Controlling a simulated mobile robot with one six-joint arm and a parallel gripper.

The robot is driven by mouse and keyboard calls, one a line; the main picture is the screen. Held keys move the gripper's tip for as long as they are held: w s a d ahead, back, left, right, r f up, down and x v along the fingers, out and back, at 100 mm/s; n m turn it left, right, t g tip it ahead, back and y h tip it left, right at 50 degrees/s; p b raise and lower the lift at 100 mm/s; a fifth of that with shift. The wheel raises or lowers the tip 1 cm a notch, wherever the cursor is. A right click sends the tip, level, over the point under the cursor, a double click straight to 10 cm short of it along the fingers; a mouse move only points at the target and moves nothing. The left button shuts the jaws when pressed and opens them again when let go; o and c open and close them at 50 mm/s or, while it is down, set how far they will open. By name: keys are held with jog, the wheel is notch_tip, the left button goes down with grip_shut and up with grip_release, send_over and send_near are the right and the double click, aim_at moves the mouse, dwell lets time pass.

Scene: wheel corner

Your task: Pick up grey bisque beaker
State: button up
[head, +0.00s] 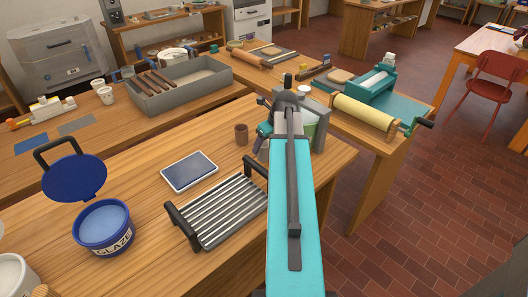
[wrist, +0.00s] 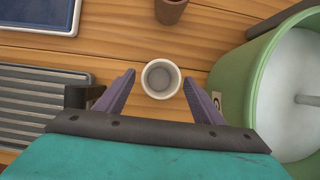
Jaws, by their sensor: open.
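The grey bisque beaker (wrist: 160,80), pale and round with an open mouth, stands upright on the wooden bench in the wrist view. It is seen from above, in the middle. My gripper (wrist: 159,76) is open, with one purple-grey finger to the left of the beaker and one to the right. There are gaps between the fingers and its wall, and nothing is held. In the head view my arm hides the beaker; only part of my gripper (head: 263,141) shows beside the arm.
A brown cup (head: 241,134) stands close beyond the beaker; it also shows in the wrist view (wrist: 170,10). A green tub (wrist: 232,82) is close on the right. A glaze pot (head: 103,228) stands farther left.

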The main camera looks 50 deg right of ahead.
jog(key=shift+x, duration=1.45)
jog(key=c, duration=1.1)
jog(key=shift+r, duration=0.1)
jog(key=shift+r+b, duration=0.55)
jog(key=shift+r, duration=4.35)
jog(key=shift+r, duration=0.15)
jog(key=shift+r+p, duration=3.35)
jog(key=shift+r, duration=0.3)
